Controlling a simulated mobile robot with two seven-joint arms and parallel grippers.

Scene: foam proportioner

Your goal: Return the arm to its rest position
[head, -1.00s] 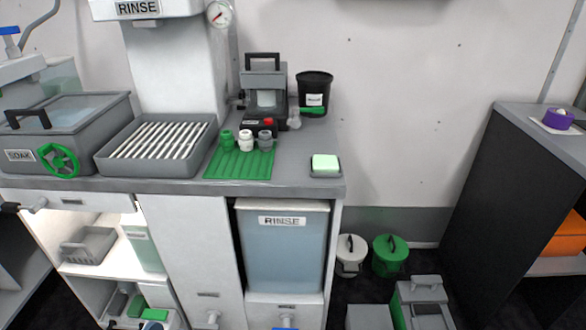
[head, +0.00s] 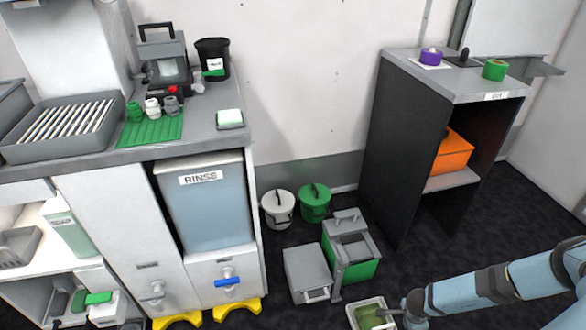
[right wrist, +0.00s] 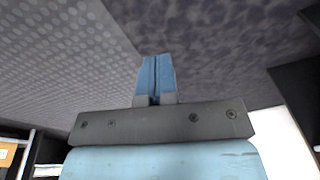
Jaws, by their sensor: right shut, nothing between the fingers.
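My right arm reaches in from the right edge of the head view, low over the dark floor. Its gripper (head: 399,313) is near the bottom edge, beside a small pale tray (head: 353,312) holding something green (head: 374,316); I cannot tell whether they touch. In the right wrist view the blue fingers (right wrist: 156,78) are pressed together with nothing between them. My left gripper is in neither view.
The counter with the drying rack (head: 62,130) and green mat (head: 155,132) stands at left. A white bucket (head: 278,209), green bucket (head: 314,203) and grey-green box unit (head: 350,250) stand on the floor. A dark shelf (head: 400,150) holds an orange bin (head: 452,155).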

